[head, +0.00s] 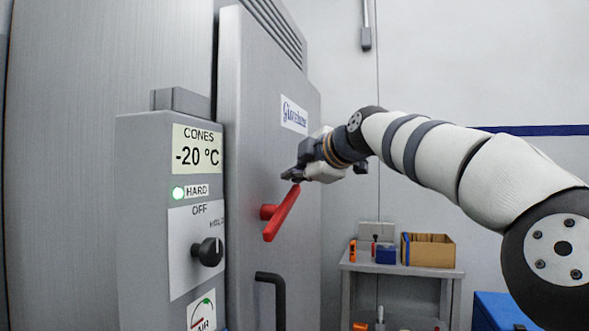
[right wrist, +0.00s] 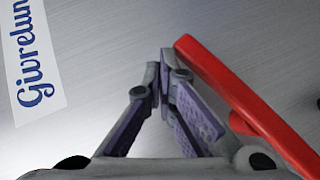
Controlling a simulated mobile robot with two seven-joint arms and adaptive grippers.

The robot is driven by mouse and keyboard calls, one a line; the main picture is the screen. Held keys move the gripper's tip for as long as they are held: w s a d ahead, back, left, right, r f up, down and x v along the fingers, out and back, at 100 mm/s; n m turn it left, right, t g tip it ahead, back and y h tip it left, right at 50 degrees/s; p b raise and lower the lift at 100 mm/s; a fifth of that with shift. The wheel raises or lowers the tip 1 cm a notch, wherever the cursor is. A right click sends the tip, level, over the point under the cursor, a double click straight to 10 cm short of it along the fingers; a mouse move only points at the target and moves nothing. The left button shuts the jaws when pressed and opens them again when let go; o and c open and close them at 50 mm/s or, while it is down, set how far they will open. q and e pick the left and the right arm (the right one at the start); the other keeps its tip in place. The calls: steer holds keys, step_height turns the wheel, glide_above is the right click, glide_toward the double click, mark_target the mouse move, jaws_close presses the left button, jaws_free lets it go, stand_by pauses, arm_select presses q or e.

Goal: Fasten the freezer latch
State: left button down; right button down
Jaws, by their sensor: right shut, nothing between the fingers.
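The red freezer latch (head: 282,213) is a lever on the grey freezer door (head: 255,130). It stands tilted, its upper end leaning right, with a red hub behind it. My right gripper (head: 289,176) is shut and empty, with its fingertips just above the lever's upper end. In the right wrist view, the closed fingers (right wrist: 164,68) lie right beside the red lever (right wrist: 235,88). Whether they touch it I cannot tell. My left gripper is not in view.
A control box (head: 145,215) with a "-20 °C" label, lit green lamp and black knob (head: 208,252) juts out left of the door. A black door handle (head: 272,283) is below the latch. A bench (head: 400,271) with a cardboard box (head: 430,250) stands behind. A blue bin (head: 500,312) is lower right.

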mark_target(299, 186)
steer(key=shift+w+d+f, duration=0.15)
steer(key=shift+w+f, duration=0.35)
steer(key=shift+f, duration=0.05)
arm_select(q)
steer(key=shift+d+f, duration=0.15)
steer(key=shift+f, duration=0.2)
arm_select(e)
steer(key=shift+w+d+f, duration=0.2)
steer(key=shift+w+f, duration=0.3)
steer(key=shift+f, duration=0.25)
